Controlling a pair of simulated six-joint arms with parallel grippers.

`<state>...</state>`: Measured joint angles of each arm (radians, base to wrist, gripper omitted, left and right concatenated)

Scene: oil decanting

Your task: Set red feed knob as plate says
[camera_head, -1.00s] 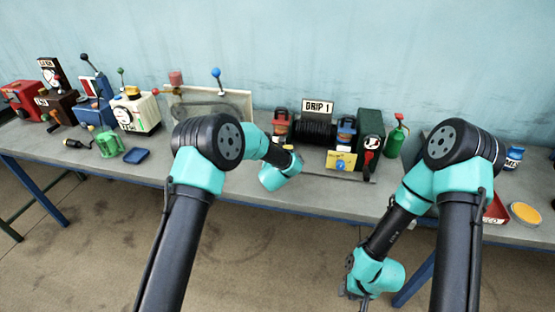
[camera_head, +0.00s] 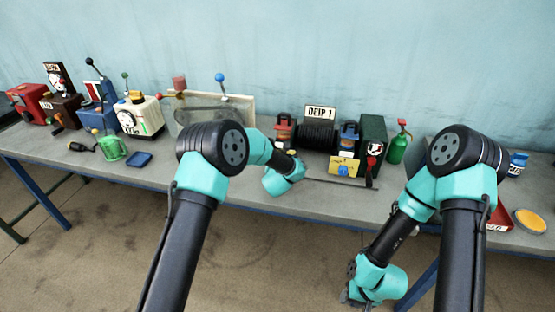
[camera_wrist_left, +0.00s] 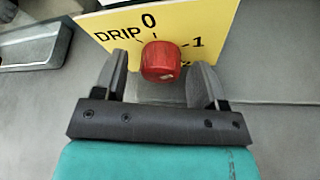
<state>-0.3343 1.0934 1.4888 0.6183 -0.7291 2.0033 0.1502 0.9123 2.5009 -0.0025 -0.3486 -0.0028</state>
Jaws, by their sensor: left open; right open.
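The red knob (camera_wrist_left: 161,61) sits in front of a yellow plate (camera_wrist_left: 215,22) in the left wrist view. The plate reads DRIP, with 0 above the knob, 1 at its right and a partly hidden figure below the 1. I cannot tell which mark the knob points to. My left gripper (camera_wrist_left: 160,72) is open, with a finger on either side of the knob, both apart from it. In the head view my left wrist hides this knob. A white sign (camera_head: 320,112) reads DRIP 1. My right gripper (camera_head: 354,297) is open and empty, low before the table.
A second yellow plate with a blue knob (camera_head: 343,171) stands just right of my left wrist. A dark green box (camera_head: 373,137) and a green can (camera_head: 398,143) are beyond it. An orange dish (camera_head: 530,220) is at the right.

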